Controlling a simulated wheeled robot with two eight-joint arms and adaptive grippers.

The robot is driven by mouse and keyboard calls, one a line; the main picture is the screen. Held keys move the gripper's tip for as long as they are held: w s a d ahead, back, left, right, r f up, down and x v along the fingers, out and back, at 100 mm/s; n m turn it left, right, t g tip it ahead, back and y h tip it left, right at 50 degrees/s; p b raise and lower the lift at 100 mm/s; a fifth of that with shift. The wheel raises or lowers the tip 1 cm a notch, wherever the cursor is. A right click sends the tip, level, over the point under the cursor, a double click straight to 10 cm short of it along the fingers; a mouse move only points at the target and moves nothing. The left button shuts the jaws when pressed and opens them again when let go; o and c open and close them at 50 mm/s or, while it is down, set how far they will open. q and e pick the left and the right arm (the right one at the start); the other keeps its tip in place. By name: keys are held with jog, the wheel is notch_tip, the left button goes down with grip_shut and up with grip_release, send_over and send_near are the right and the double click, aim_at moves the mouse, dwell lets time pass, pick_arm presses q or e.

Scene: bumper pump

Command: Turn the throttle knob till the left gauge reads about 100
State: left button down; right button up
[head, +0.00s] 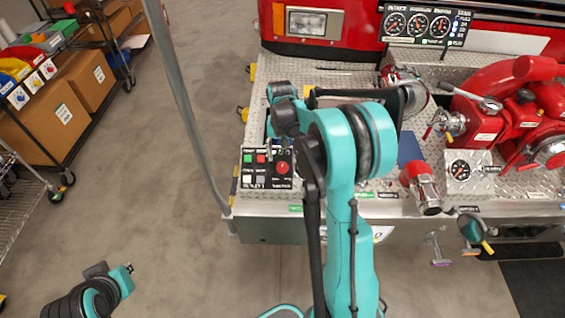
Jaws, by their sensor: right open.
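The throttle knob (283,167) is a round red knob at the right of a black control panel (252,183) with several coloured buttons. The left gauge (396,23) is the leftmost of three dials on the black gauge panel at the top; its needle is too small to read exactly. My right gripper (284,141) is open, just above the panel beside the knob, partly hidden by my own arm. I cannot tell whether it touches the knob.
Red pump piping (515,85) and a red-and-chrome outlet (421,188) stand on the diamond-plate bumper (380,185) to the right. A slanted grey pole (182,100) stands left of the panel. Shelves with boxes (38,125) line the far left. The floor between is clear.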

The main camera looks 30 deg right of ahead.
aim_at(282, 166)
notch_tip(282, 166, down, 6)
jog(key=shift+r+b, duration=0.1)
jog(key=shift+b, duration=0.65)
